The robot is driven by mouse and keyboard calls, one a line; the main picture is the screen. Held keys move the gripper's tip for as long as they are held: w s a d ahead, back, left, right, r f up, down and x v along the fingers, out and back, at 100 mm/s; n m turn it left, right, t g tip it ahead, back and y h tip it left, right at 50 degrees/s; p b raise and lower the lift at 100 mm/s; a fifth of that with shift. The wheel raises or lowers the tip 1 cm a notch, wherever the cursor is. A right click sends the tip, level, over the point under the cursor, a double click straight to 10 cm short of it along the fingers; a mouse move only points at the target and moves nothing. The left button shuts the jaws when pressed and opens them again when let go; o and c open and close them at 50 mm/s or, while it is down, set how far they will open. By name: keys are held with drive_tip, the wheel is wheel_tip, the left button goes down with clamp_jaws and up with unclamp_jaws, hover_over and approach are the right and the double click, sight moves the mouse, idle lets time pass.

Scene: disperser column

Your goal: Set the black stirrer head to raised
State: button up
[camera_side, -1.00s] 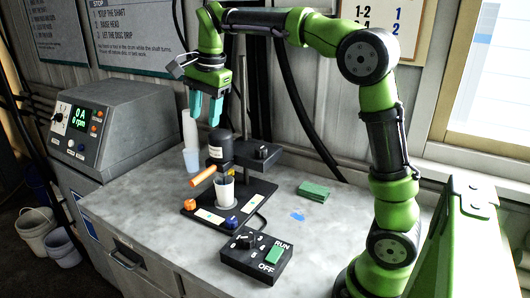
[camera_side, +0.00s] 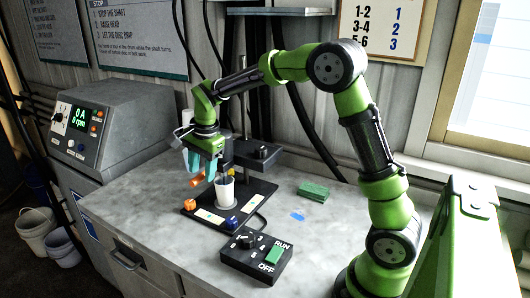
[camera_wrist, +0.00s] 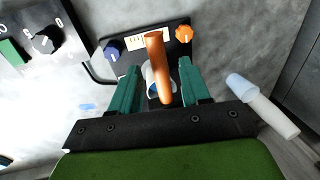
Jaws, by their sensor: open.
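The handle's end also shows below my fingers in the side view (camera_side: 197,181). My gripper (camera_wrist: 158,88) is open, with one teal finger on each side of the handle and a gap on both sides. It also shows in the side view (camera_side: 203,170). A white cup (camera_side: 225,192) stands on the black base under the head.
The black base (camera_side: 206,222) carries a blue knob (camera_side: 231,222) and an orange knob (camera_side: 190,205). A RUN/OFF switch box (camera_side: 255,262) stands in front. Green pads (camera_side: 313,191) lie to the right. Stacked cups (camera_wrist: 262,105) stand beside the base.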

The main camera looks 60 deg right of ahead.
drive_tip(key=shift+f, duration=0.45)
clamp_jaws()
drive_tip(key=shift+r, duration=0.1)
